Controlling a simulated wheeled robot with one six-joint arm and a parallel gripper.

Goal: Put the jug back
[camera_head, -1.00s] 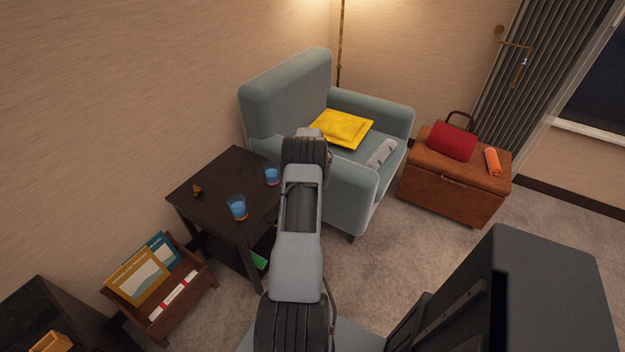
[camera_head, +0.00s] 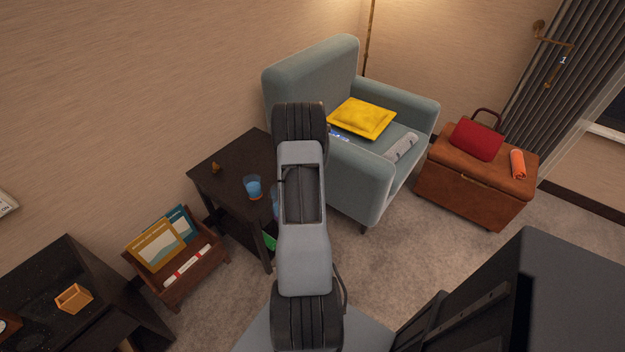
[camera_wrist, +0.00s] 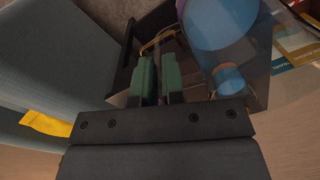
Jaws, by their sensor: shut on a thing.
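In the wrist view the jug (camera_wrist: 220,22) is a large clear round vessel with blue liquid, close to the camera at the upper right. My gripper (camera_wrist: 158,63), with green finger pads, is shut on the jug at its left side, apparently at the handle; the exact contact is hard to see. In the head view my arm hides the gripper and most of the jug. A narrow bluish patch shows beside my arm, and I cannot tell if it is the jug.
A grey-blue armchair (camera_head: 305,80) with a yellow cushion (camera_head: 362,118) stands beside the table. A magazine rack (camera_head: 178,262) and a dark cabinet (camera_head: 50,270) are at left. A brown trunk (camera_head: 470,190) is at right. Carpet is clear in front of the armchair.

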